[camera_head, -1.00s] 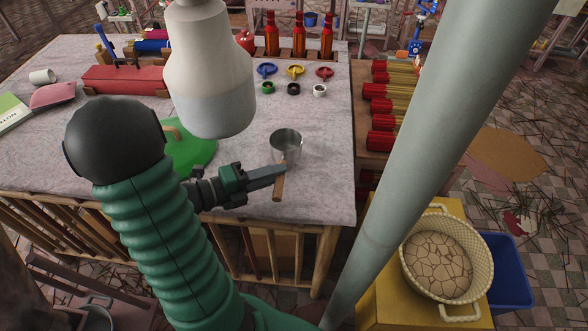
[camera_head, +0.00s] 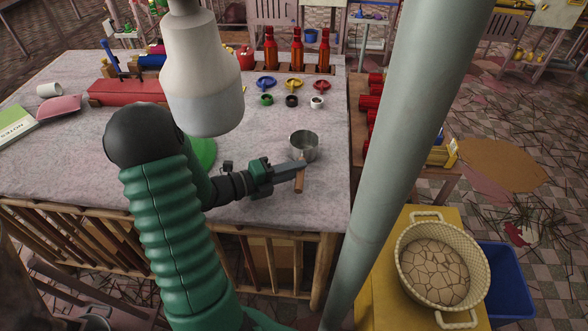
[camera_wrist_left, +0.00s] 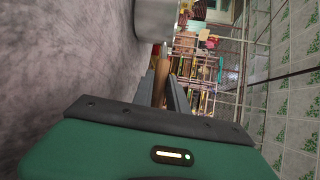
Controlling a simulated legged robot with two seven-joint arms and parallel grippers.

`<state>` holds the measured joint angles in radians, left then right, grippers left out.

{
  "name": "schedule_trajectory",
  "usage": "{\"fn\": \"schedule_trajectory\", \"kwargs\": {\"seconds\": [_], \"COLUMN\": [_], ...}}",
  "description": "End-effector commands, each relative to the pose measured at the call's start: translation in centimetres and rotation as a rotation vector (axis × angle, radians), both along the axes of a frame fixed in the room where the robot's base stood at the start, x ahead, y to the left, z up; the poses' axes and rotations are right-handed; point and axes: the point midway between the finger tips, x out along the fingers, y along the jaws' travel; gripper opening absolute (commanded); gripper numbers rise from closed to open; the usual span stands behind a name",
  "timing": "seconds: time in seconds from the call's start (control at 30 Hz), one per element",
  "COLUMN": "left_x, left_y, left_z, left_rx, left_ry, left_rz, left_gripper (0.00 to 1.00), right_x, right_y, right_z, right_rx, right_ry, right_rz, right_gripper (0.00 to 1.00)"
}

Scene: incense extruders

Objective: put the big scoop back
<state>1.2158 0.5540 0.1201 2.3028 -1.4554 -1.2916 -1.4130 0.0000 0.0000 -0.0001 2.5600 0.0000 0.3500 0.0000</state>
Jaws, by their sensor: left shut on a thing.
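The big scoop is a round metal cup (camera_head: 304,143) with a wooden handle (camera_head: 299,185), over the right part of the table. My left gripper (camera_head: 301,170) is shut on its handle, with the cup beyond the fingers. In the left wrist view the wooden handle (camera_wrist_left: 160,82) lies between the two fingers (camera_wrist_left: 161,92), and the grey cup (camera_wrist_left: 155,18) is at the top, partly cut off. I cannot tell whether the cup touches the tabletop. My right gripper is not in view.
The stone-topped table (camera_head: 260,215) ends just right of the scoop. A green round thing (camera_head: 203,152) is partly hidden behind my left arm. Small coloured funnels (camera_head: 294,84) and rings (camera_head: 291,101) stand behind the scoop. A basket (camera_head: 443,270) stands on a yellow stand at lower right.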

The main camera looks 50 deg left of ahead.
Motion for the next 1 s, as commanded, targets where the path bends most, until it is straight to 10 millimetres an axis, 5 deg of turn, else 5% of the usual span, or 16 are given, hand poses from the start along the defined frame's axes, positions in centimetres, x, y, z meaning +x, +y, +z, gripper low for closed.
{"fn": "schedule_trajectory", "kwargs": {"seconds": [0.1, 0.13, 0.3, 0.67, 1.0], "left_x": [0.0, 0.0, -0.1, -0.3, -8.1], "left_y": [0.2, 0.3, 0.3, 0.2, 2.6], "left_z": [-0.6, -0.5, -0.4, 0.2, 1.4], "left_rx": [-0.002, -0.003, -0.003, 0.0, -0.001], "left_ry": [-0.001, 0.001, 0.001, 0.0, 0.0], "left_rz": [0.001, 0.001, 0.001, 0.002, 0.006], "left_gripper": [0.0, 0.21, 0.4, 0.4, 0.4], "right_x": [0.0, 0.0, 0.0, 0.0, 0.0], "right_y": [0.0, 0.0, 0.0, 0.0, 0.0], "right_z": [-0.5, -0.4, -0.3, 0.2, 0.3], "right_rx": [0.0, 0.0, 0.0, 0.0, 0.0], "right_ry": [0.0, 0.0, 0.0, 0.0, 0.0], "right_rz": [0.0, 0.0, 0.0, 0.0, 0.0], "right_gripper": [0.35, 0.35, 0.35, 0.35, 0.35]}}
